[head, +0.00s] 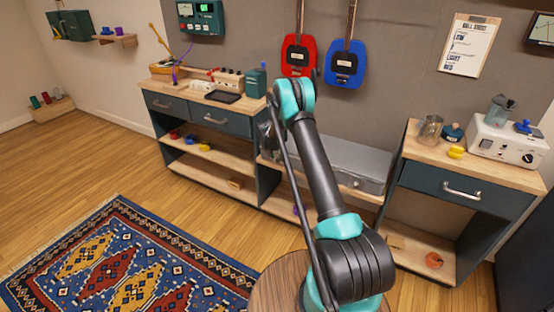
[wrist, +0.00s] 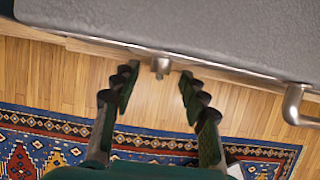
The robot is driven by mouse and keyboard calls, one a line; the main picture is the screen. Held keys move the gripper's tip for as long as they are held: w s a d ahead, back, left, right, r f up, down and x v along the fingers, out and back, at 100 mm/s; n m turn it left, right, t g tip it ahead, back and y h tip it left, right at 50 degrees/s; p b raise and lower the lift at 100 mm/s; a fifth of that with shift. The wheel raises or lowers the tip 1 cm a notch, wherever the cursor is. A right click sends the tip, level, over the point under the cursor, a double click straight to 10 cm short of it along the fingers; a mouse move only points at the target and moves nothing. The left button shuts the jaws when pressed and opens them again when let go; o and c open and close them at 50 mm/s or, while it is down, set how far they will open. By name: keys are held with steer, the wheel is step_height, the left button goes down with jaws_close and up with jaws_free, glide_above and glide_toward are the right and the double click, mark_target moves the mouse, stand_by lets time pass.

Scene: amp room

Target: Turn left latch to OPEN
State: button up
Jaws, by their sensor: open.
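A grey case (head: 345,160) lies on the low middle section of the bench, and its grey top (wrist: 190,25) fills the upper wrist view. A small metal latch (wrist: 160,66) sticks out from its front edge, left of a curved metal handle (wrist: 293,105); it looks to be the left latch. My gripper (wrist: 159,75) is open, with one dark ridged finger on each side of the latch and a gap on both sides. Whether the fingertips are level with the latch in depth, I cannot tell. In the head view my arm hides the case's left end and the latch.
A drawer cabinet (head: 210,118) stands left of the case and another (head: 465,185) stands right. Red (head: 298,55) and blue (head: 344,63) guitars hang behind. A round wooden stool (head: 275,290) is near my arm's base. A patterned rug (head: 125,260) covers the floor in front.

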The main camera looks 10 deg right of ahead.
steer(key=shift+w+d+f, duration=0.1)
steer(key=shift+f, duration=0.35)
jaws_close()
